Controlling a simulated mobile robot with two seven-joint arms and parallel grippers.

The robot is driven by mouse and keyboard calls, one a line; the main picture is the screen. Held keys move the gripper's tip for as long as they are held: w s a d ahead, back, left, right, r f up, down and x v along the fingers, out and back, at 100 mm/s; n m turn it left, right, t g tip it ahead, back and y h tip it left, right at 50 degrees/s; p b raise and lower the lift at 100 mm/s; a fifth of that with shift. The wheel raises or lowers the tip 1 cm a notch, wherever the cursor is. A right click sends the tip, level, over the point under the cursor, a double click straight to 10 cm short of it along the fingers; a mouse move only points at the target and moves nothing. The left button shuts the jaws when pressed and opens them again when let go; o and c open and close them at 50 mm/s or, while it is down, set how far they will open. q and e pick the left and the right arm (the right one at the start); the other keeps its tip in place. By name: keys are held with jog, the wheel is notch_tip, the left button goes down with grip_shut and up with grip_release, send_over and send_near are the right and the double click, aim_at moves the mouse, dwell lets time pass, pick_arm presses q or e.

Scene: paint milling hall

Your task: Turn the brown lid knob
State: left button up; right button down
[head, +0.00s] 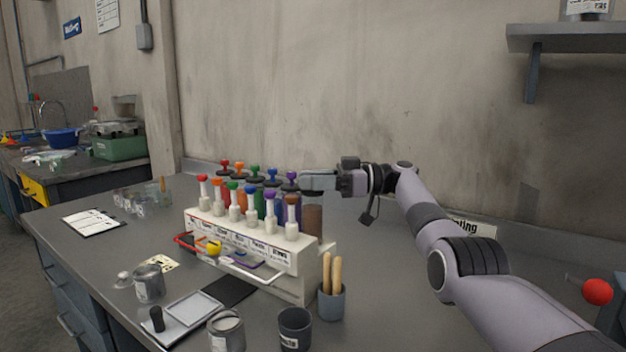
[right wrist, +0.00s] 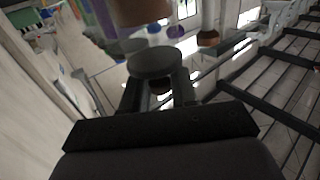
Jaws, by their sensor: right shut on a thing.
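The brown paint cylinder (head: 313,220) stands at the right end of the back row in the white rack (head: 305,262). Its dark round lid (right wrist: 155,62) shows in the right wrist view, with the brown cylinder (right wrist: 140,12) at the top edge of that picture. My right gripper (head: 312,181) is level above the cylinder, its fingers shut on the lid's knob. In the head view the fingers hide the knob; in the right wrist view the fingers (right wrist: 160,95) straddle the spot beside the lid, and the knob's colour is hard to make out. My left gripper is out of view.
Neighbouring lids with purple (head: 291,175) and blue knobs stand left of the gripper. Capped white bottles (head: 270,213) fill the front row. A cup with wooden handles (head: 332,300), tins and a tray (head: 193,308) stand in front. The wall is close behind.

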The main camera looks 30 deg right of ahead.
dwell(0.6)
jog(key=c, duration=1)
grip_release()
jog(key=shift+a, duration=0.1)
jog(key=shift+f+m+t+h+b, duration=0.1)
jog(key=shift+m+t+h+b, duration=0.35)
jog(key=shift+t, duration=0.25)
jog(key=shift+m+t+h, duration=0.55)
jog(key=shift+m+t, duration=0.1)
jog(key=shift+t, duration=0.05)
jog(key=shift+t, duration=0.3)
